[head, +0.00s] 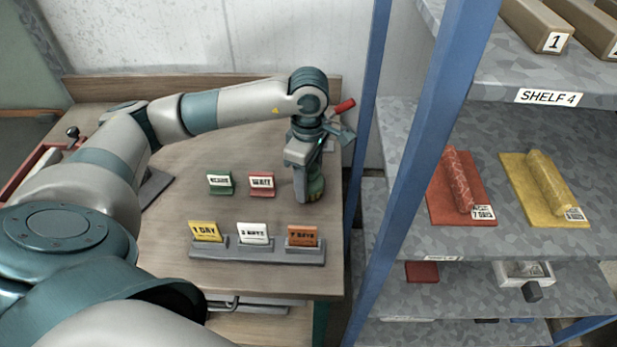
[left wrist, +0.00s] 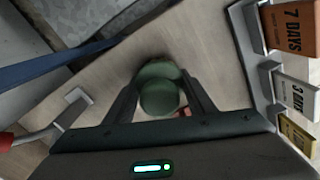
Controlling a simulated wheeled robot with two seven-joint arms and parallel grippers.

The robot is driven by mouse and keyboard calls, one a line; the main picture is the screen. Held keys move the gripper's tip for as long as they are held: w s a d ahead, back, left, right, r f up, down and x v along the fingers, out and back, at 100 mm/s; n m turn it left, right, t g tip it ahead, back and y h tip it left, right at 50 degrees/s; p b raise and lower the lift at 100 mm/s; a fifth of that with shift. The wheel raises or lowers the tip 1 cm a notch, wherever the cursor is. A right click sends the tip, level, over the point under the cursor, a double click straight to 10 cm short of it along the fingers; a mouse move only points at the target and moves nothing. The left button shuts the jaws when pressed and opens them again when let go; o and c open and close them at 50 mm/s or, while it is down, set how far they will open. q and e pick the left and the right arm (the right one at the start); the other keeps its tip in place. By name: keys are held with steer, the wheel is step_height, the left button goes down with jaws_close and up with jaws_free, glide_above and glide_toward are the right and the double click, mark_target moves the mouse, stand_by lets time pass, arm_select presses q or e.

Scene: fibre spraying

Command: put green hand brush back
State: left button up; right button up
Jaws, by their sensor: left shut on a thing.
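My left gripper (head: 312,190) points down over the right part of the wooden table and is shut on the green hand brush (left wrist: 158,92). In the left wrist view only its rounded green end shows between the two dark fingers. In the head view a small green part of it (head: 317,186) shows low at the fingers; the rest is hidden by the gripper. I cannot tell whether it touches the table. My right gripper is not in view.
Green and red label stands (head: 262,184) are left of the gripper. A grey holder (head: 262,255) with day cards is in front. A red-handled tool (head: 344,106) is behind. A blue rack post (head: 425,150) and shelves with red and yellow rolls (head: 541,180) stand right.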

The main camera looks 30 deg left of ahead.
arm_select(q)
steer(key=shift+f, duration=0.35)
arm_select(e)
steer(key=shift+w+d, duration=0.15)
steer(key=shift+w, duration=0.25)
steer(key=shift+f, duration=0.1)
arm_select(q)
steer(key=o, duration=1)
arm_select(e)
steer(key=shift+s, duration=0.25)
